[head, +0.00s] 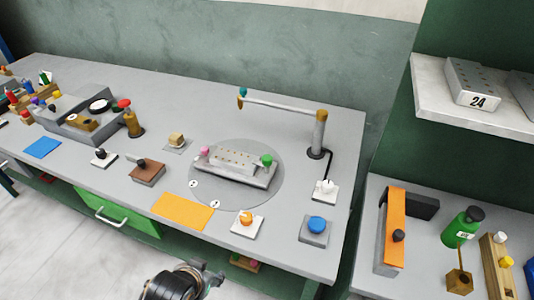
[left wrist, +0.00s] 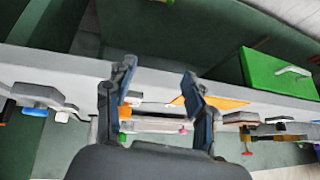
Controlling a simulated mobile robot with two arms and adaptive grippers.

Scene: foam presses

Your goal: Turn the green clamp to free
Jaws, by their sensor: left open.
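The green clamp (head: 267,160) is a round green knob at the right end of a grey fixture (head: 234,178). The fixture carries a block with holes and has a pink knob (head: 205,151) at its left end. It sits on a round grey plate (head: 260,191) on the bench. My left gripper (head: 207,273) is at the bottom of the head view, in front of the bench and well apart from the clamp. The left wrist view shows its two fingers (left wrist: 159,78) spread and empty. My right gripper is not in view.
An orange mat (head: 183,211), an orange knob (head: 246,217) and a blue button (head: 317,225) lie along the bench's front. A post with a swing arm (head: 280,106) stands behind the plate. A green drawer (head: 118,211) is below the bench. A side bench holds a green bottle (head: 462,229).

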